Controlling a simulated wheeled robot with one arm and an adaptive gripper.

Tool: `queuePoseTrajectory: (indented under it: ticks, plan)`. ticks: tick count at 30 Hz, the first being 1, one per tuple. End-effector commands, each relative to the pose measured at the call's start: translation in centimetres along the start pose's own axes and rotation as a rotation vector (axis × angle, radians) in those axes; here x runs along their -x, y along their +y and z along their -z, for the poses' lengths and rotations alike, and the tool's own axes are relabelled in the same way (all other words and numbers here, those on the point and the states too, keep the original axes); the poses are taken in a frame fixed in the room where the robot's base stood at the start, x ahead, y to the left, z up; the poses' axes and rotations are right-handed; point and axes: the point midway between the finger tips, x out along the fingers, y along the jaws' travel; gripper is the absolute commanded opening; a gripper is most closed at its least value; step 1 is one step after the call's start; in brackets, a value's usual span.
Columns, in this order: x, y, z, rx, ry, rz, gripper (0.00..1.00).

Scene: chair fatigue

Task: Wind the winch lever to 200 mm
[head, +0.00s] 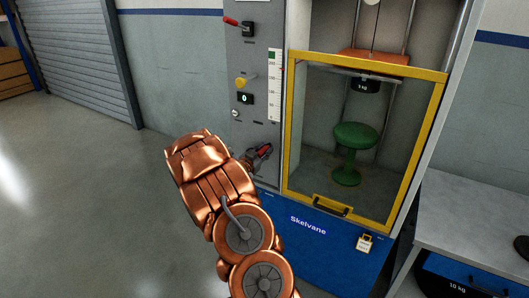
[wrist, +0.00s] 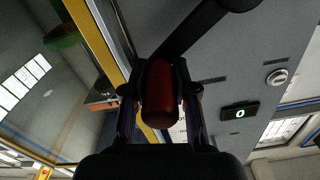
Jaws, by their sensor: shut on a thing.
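My gripper (head: 258,155) is at the lower part of the grey control panel (head: 255,45), shut around the red grip of the winch lever (wrist: 162,100). In the wrist view the grip lies between the two dark fingers (wrist: 160,112), and the lever's black arm (wrist: 190,35) runs up and right from it. In the head view my arm hides part of the lever. A white height scale (head: 274,95) stands on the panel beside the yellow frame. An orange-brown carriage (head: 385,57) hangs high in the cabinet, with a black weight (head: 366,86) below it.
A yellow-framed guard (head: 288,130) closes the cabinet front, with a green stool (head: 355,137) inside. A small display (head: 245,99) reads 0. Another red lever (head: 231,21) is at the panel top. A grey bench (head: 475,215) stands right; the left floor is clear.

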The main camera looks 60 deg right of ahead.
Motion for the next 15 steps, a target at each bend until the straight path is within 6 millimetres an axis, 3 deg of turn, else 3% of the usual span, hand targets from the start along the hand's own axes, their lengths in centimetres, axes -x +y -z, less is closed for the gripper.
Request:
queuePoseTrajectory:
  ticks: [1,15]
  plan:
    - [0.0,0.5,-0.9,-0.023,-0.003,-0.005,0.0]
    - [0.1,1.9,-2.5,-0.216,-0.008,-0.01,0.0]
